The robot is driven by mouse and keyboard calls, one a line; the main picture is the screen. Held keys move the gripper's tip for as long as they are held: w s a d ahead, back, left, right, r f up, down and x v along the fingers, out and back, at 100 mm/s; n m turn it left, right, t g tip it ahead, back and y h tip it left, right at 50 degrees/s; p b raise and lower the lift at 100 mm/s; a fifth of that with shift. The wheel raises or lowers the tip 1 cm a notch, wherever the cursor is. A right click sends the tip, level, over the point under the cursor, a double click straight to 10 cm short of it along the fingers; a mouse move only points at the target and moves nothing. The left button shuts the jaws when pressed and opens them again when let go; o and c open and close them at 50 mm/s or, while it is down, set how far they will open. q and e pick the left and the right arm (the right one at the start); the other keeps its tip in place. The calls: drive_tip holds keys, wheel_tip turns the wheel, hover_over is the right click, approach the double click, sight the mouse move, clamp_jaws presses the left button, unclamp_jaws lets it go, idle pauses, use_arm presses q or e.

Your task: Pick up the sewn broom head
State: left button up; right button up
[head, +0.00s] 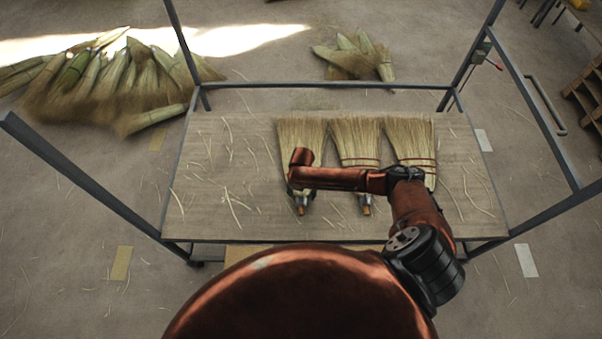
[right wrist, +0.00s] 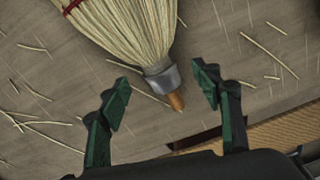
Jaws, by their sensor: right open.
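Three straw broom heads lie side by side on the table, bristles away from me: a left one (head: 312,132), a middle one (head: 357,140) and a right one (head: 410,140). Red stitching shows across the middle and right ones. My right arm covers part of each. My right gripper (head: 300,192) is over the neck of the left broom head. In the right wrist view its green fingers (right wrist: 162,88) are open, one on each side of the metal collar and wooden stub of a broom head (right wrist: 135,35) with a red band. Neither finger visibly touches it. My left gripper is out of view.
The table (head: 215,190) has loose straws scattered on it and clear room at its left. Grey metal posts and rails (head: 185,50) frame it. A large straw pile (head: 110,80) and a smaller bundle (head: 355,58) lie on the floor behind.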

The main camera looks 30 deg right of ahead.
sight(302, 195)
drive_tip(key=f, duration=0.4)
drive_tip(key=shift+w+d+f+b, duration=0.1)
drive_tip(key=shift+w+f+b, duration=0.2)
drive_tip(key=shift+f+b, duration=0.1)
drive_tip(key=shift+r, duration=0.1)
drive_tip(key=shift+c, duration=0.5)
drive_tip(key=c, duration=1.4)
